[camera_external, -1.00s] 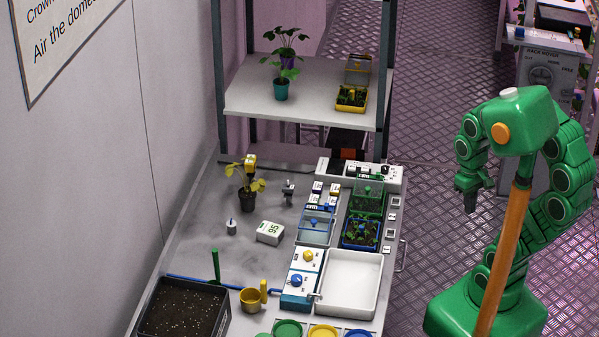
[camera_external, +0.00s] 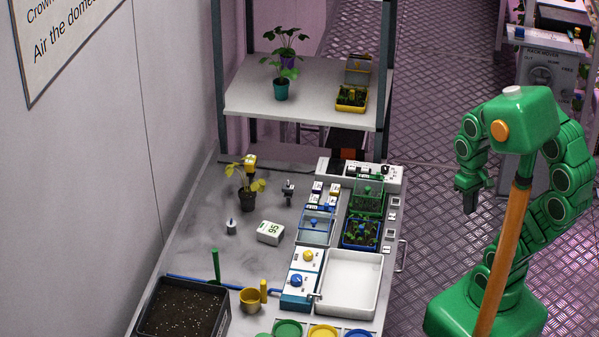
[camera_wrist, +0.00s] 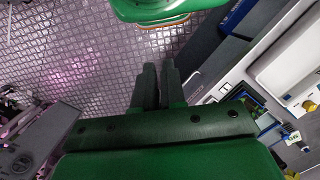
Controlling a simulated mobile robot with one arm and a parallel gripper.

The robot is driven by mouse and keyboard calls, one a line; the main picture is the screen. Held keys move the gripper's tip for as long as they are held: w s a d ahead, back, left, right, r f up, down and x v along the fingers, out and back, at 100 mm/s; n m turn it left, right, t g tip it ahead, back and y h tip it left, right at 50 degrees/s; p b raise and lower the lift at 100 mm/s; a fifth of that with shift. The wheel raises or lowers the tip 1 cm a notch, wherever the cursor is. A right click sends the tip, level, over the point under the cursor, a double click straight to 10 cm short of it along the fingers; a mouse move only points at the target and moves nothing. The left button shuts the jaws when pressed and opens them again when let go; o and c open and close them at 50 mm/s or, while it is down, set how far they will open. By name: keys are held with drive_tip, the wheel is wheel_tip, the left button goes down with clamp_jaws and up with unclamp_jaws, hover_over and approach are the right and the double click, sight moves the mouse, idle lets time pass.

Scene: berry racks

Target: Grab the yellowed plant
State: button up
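The yellowed plant (camera_external: 257,185) has yellow leaves and stands upright in a dark pot on the bench, toward the back left. A small yellow object (camera_external: 250,161) shows at its top; I cannot tell whether it is attached. My gripper (camera_external: 470,200) hangs over the floor to the right of the bench, well apart from the plant, with nothing visible in it. In the wrist view my two fingers (camera_wrist: 160,75) lie close together over the floor; their opening is unclear. The plant is not seen in the wrist view.
Two green plants (camera_external: 281,88) and a yellow tray (camera_external: 351,98) stand on the shelf above the bench. Seedling boxes, a white basin (camera_external: 349,283) and a soil tray (camera_external: 183,310) occupy the bench.

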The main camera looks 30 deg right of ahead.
drive_tip(key=o, duration=1.4)
drive_tip(key=shift+o, duration=0.2)
drive_tip(key=w+a+r+n+g+y, duration=0.1)
drive_tip(key=w+a+n+y, duration=0.45)
drive_tip(key=w+a, duration=0.9)
drive_tip(key=w+a+r+n+g+y, duration=0.1)
drive_tip(key=w+a+r+n+y, duration=0.15)
drive_tip(key=w+a+n, duration=1.15)
drive_tip(key=t+y, duration=0.2)
drive_tip(key=y, duration=0.3)
approach(246, 193)
drive_tip(key=s+a, duration=0.1)
drive_tip(key=a, duration=0.1)
drive_tip(key=shift+w+f, duration=0.4)
drive_tip(key=shift+f, duration=0.2)
drive_tip(key=shift+x, duration=3.8)
